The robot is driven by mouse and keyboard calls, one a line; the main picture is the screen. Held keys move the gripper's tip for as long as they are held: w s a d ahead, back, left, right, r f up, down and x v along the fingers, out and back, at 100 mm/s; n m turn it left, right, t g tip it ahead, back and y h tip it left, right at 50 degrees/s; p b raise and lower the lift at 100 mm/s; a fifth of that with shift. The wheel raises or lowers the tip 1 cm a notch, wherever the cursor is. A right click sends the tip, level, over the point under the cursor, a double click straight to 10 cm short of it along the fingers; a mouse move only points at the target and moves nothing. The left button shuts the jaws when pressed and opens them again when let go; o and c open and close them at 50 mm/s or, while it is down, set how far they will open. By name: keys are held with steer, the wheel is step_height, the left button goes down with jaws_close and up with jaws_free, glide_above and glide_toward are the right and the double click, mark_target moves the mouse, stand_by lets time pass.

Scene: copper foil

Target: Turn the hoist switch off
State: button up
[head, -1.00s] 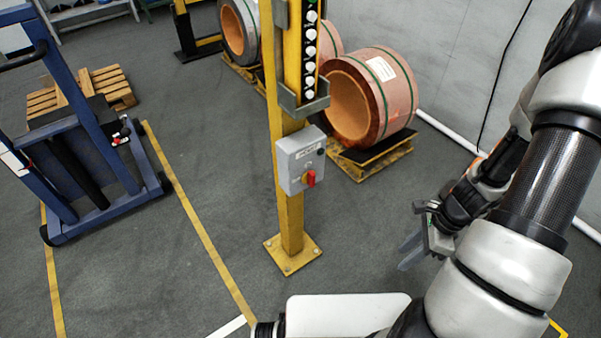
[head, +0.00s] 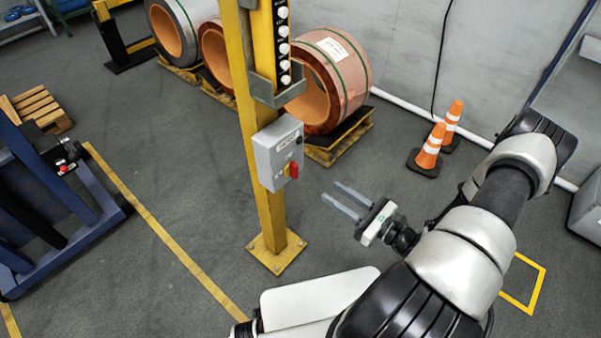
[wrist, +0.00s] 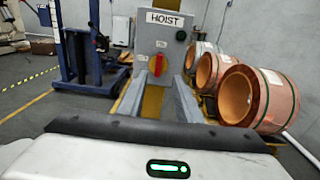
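In the wrist view the knob appears between and beyond the two fingertips.
A pendant with several white buttons (head: 284,48) hangs in a grey holder (head: 276,92) above the box. Copper coils (head: 335,75) stand on pallets behind. Orange cones (head: 431,148) stand by the wall. A blue lift frame (head: 60,185) is at left. Floor around the post is clear.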

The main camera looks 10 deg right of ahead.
mark_target(297, 169)
steer(key=b+x, duration=0.1)
steer(key=x, duration=1.2)
steer(key=shift+s, duration=0.1)
jaws_close()
